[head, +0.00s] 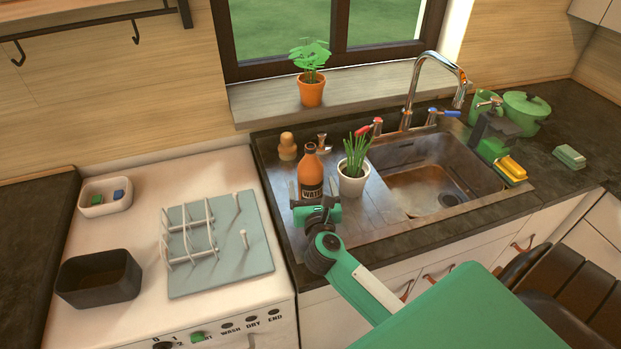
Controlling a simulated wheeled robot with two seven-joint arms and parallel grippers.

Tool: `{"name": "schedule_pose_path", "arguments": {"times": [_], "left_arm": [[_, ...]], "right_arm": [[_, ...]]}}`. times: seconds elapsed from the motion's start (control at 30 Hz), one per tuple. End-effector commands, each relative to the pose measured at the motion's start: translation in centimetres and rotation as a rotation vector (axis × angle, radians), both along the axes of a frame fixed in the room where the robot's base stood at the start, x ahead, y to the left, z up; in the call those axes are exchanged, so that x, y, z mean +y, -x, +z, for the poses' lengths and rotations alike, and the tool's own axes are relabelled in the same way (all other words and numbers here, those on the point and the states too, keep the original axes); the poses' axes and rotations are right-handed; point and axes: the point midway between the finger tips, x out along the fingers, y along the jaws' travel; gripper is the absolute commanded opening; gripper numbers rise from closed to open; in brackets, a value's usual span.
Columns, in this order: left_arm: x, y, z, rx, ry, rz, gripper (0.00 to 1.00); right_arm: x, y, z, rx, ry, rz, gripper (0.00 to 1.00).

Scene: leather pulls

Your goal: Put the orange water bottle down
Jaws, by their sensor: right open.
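The orange water bottle (311,170) stands upright on the metal drainboard left of the sink basin, with "WATE…" lettering on its dark label. My right gripper (311,192) is at the lower front of the bottle, its fingers open to either side of it. The gripper body hides the bottle's base, so I cannot tell whether the fingers touch it. My left gripper is not in view.
A white pot with a green plant (353,173) stands close right of the bottle. A wooden-topped item (287,146) is behind it. The sink basin (432,185) lies to the right. A dish rack (217,262) and black bin (99,279) are at left.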

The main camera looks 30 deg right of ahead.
Motion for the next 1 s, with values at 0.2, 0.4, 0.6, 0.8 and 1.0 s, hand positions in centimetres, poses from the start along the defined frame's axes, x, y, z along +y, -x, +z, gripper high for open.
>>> {"name": "schedule_pose_path", "arguments": {"times": [0.2,0.4,0.6,0.8,1.0], "left_arm": [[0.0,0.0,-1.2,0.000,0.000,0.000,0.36],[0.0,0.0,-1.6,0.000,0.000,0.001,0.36],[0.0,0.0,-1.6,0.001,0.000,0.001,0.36],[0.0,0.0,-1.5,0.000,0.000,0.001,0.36],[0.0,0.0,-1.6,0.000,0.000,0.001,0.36]], "right_arm": [[1.7,3.9,-0.2,0.001,-0.002,-0.001,0.82],[2.5,5.6,0.0,0.000,0.000,-0.001,0.82],[2.7,6.0,0.1,-0.001,0.000,-0.001,0.82],[2.7,5.9,0.1,0.000,0.001,-0.001,0.82],[2.7,5.9,0.1,0.000,0.001,-0.001,0.82]]}}
